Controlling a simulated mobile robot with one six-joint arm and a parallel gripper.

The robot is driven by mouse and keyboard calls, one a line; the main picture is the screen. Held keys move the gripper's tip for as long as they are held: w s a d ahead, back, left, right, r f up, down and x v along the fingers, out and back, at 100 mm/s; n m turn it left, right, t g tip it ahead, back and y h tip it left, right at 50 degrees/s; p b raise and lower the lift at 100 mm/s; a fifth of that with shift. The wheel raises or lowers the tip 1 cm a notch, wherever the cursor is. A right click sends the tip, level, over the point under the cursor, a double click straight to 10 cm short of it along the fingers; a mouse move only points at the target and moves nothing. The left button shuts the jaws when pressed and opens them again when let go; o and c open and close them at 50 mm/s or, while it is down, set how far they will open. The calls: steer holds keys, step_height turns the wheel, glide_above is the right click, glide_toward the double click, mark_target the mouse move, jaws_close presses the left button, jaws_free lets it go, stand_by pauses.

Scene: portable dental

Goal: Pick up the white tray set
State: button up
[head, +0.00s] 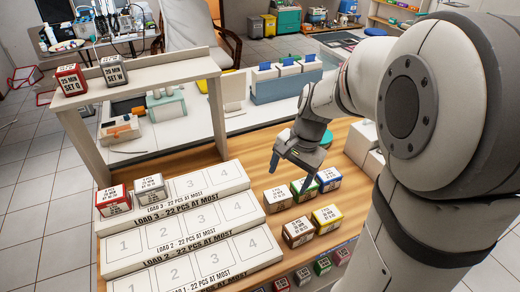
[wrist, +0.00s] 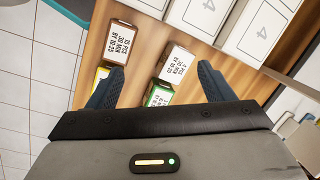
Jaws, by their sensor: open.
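Small labelled box sets stand in two rows on the wooden table. The one with pale sides, which looks like the white tray set (head: 278,200), is at the far left of the group, beside the green set (head: 304,188). It also shows in the wrist view (wrist: 178,65), with its label up, next to the green set (wrist: 158,95). My gripper (head: 291,172) is open and empty above the back row. In the wrist view its fingertips (wrist: 161,72) are spread on either side of the pale and green sets. I cannot tell its exact height above them.
Blue (head: 328,179), brown (head: 298,231) and yellow (head: 327,219) sets stand close by. Stepped white load racks (head: 192,236) lie to the left, with a red (head: 113,200) and a grey set (head: 150,189) on the top step. A shelf (head: 145,74) stands behind.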

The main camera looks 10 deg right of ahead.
mark_target(278, 194)
steer(key=w+f+m+b, duration=0.1)
steer(key=w+f+m, duration=0.1)
steer(key=f, duration=0.2)
steer(key=w+d+f+m+g+y, duration=0.1)
steer(key=w+f+m, duration=0.1)
steer(key=w+f, duration=0.1)
steer(key=w+d+f+m+y+b, duration=0.1)
steer(key=w+f+m, duration=0.1)
steer(key=f, duration=0.2)
steer(key=shift+w+f+m+b, duration=0.25)
steer(key=shift+f+m+b, duration=0.05)
steer(key=shift+b, duration=0.05)
steer(key=x, duration=0.7)
steer(key=shift+w+a+f, duration=0.25)
steer(key=shift+f, duration=0.1)
steer(key=c, duration=1.2)
